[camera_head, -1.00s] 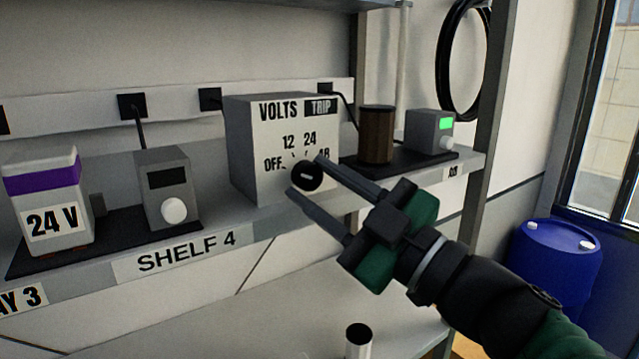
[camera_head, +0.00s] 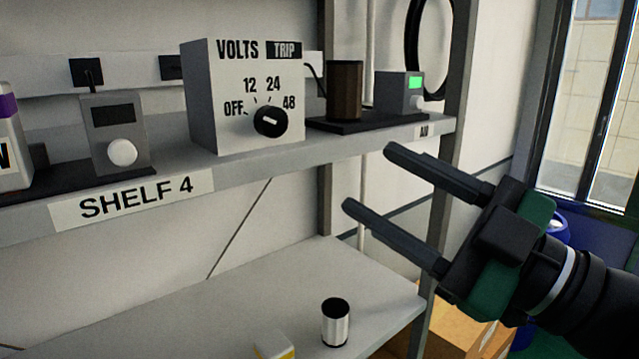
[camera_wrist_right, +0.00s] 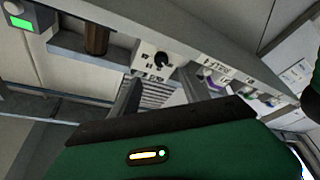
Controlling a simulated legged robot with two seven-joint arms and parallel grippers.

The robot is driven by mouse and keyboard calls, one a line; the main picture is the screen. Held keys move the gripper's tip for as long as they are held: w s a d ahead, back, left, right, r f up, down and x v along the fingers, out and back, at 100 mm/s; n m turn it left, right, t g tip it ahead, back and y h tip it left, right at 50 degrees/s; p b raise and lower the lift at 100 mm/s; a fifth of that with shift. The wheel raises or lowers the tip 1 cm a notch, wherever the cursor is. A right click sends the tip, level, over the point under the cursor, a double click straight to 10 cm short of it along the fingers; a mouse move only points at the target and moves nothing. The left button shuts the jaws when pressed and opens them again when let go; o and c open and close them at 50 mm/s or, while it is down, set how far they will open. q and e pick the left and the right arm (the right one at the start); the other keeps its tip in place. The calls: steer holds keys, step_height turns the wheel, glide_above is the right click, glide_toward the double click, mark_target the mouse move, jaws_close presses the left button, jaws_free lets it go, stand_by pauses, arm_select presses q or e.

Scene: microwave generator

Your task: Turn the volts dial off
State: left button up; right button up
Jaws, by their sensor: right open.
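The volts box (camera_head: 215,120) is a grey-white box on the shelf, marked VOLTS, TRIP, OFF, 12, 24 and 48. Its round black dial (camera_head: 270,122) has a short white mark near level; I cannot tell which end points to a setting. The dial also shows small in the right wrist view (camera_wrist_right: 161,60). My right gripper (camera_head: 366,176) is open and empty, below and to the right of the dial, clear of it. Its fingers point up and left. My left gripper is not in view.
The shelf (camera_head: 300,155) also holds a white-knobbed grey unit (camera_head: 120,135) at left, and a brown cylinder (camera_head: 345,92) and green-screened unit (camera_head: 398,93) at right. A shelf post (camera_head: 456,130) stands behind my right gripper. A silver and black can (camera_head: 335,322) stands on the lower surface.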

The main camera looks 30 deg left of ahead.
steer(key=w+v, duration=0.1)
steer(key=v, duration=0.3)
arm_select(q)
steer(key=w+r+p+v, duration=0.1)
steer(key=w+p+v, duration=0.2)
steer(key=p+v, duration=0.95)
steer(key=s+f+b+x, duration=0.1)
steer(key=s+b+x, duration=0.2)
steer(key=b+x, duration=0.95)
arm_select(e)
steer(key=m+t, duration=0.4)
steer(key=m, duration=0.4)
glide_toward(277, 132)
steer(key=p+x, duration=0.7)
steer(key=x, duration=0.2)
steer(key=shift+w+r, duration=0.1)
steer(key=shift+w, duration=0.05)
steer(key=shift+a, duration=0.2)
steer(key=shift+d, duration=0.4)
steer(key=c, duration=0.4)
jaws_close()
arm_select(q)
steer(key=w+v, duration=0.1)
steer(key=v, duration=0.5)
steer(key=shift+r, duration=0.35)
arm_select(e)
steer(key=shift+d, duration=0.1)
